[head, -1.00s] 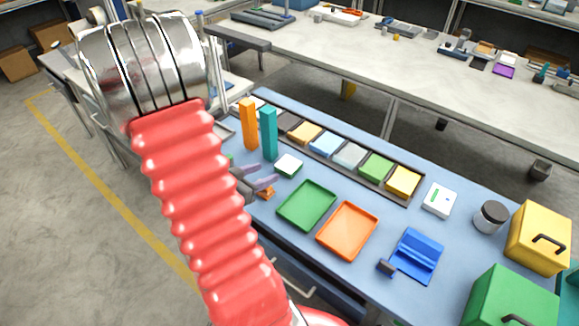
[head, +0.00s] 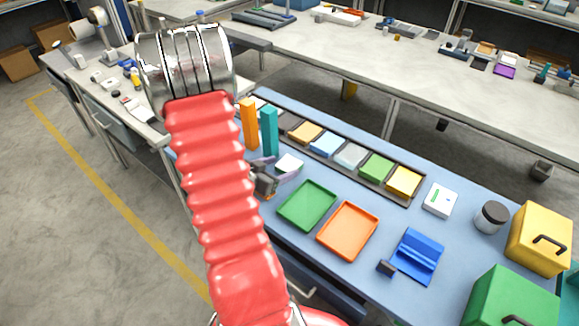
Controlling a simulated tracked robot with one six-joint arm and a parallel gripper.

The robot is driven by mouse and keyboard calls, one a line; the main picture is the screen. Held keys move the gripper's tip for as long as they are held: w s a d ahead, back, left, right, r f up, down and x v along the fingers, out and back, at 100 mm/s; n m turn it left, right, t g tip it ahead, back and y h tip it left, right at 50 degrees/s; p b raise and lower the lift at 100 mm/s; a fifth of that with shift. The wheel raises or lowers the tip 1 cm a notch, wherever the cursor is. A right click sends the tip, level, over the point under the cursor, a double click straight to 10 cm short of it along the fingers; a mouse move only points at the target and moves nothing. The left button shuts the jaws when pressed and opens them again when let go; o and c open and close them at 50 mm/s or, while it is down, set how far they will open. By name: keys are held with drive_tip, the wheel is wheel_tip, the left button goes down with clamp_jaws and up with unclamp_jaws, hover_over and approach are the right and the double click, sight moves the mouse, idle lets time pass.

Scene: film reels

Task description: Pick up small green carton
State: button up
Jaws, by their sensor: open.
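A small carton with a white top (head: 290,162) stands on the blue table, just in front of the teal upright block; its green side is now mostly hidden. My gripper (head: 284,167) is open at the left end of the table. Its two purple-grey fingers point right toward the carton. The near finger overlaps the carton's lower edge in the picture; I cannot tell whether it touches. My red arm hides the table's left end.
Orange (head: 249,124) and teal (head: 269,131) upright blocks stand close behind the gripper. A green tray (head: 306,205) and an orange tray (head: 348,231) lie to the right. A row of coloured boxes (head: 350,155) runs along the back.

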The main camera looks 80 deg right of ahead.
sight(289, 164)
drive_tip(key=shift+x, duration=2.65)
drive_tip(key=shift+a, duration=0.1)
drive_tip(key=shift+c, duration=0.5)
drive_tip(key=c, duration=0.8)
drive_tip(key=shift+r, duration=0.1)
wheel_tip(289, 164, up, 28)
